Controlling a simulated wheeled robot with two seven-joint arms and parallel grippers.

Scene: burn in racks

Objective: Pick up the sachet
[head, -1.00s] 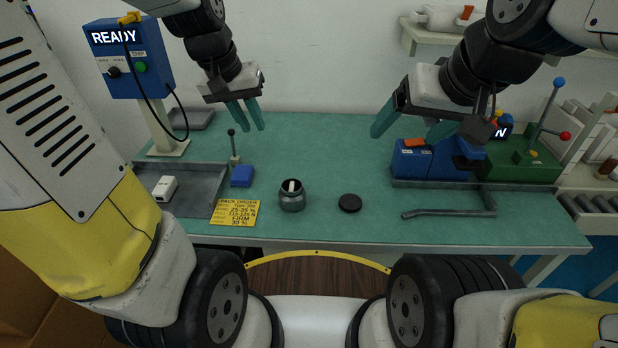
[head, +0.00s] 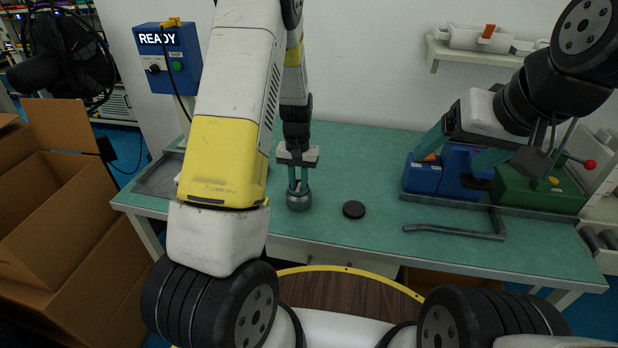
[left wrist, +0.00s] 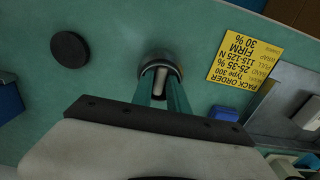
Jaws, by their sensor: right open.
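The white sachet (left wrist: 160,84) stands in the mouth of a small grey jar (head: 299,202) on the green bench. The jar also shows in the left wrist view (left wrist: 161,64). My left gripper (head: 298,187) points down over the jar, its fingertips at the mouth, one on each side of the sachet. A gap shows between the fingers, but whether they touch the sachet cannot be told. The sachet's lower part is hidden in the jar. My right gripper (head: 456,150) is open and empty above the blue blocks at the right.
A black round lid (head: 354,210) lies right of the jar. A yellow order card (left wrist: 239,59) and a grey tray (left wrist: 290,105) are near the jar. A bent grey bar (head: 455,231) and a green lever device (head: 540,188) are at the right. Cardboard boxes (head: 60,215) stand left.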

